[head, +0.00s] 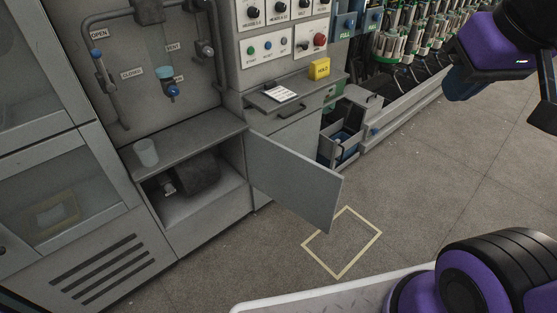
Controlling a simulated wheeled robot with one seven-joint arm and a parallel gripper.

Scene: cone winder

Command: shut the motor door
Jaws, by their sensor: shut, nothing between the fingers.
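The motor door (295,180) is a flat grey panel in the head view. It stands wide open, swung out from the right side of a low compartment (212,221) in the grey machine. A dark motor (196,176) with a lighter shaft end sits inside the compartment, partly in shadow. Purple and black parts of my arm show at the upper right and lower right, well apart from the door. I cannot make out my gripper's fingertips in this view.
A translucent cup (146,152) stands on the ledge above the compartment. Right of the door are a drawer front (292,110), a yellow block (319,69) and an open blue-lined bin (342,150). A yellow tape square (314,258) marks clear floor before the door.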

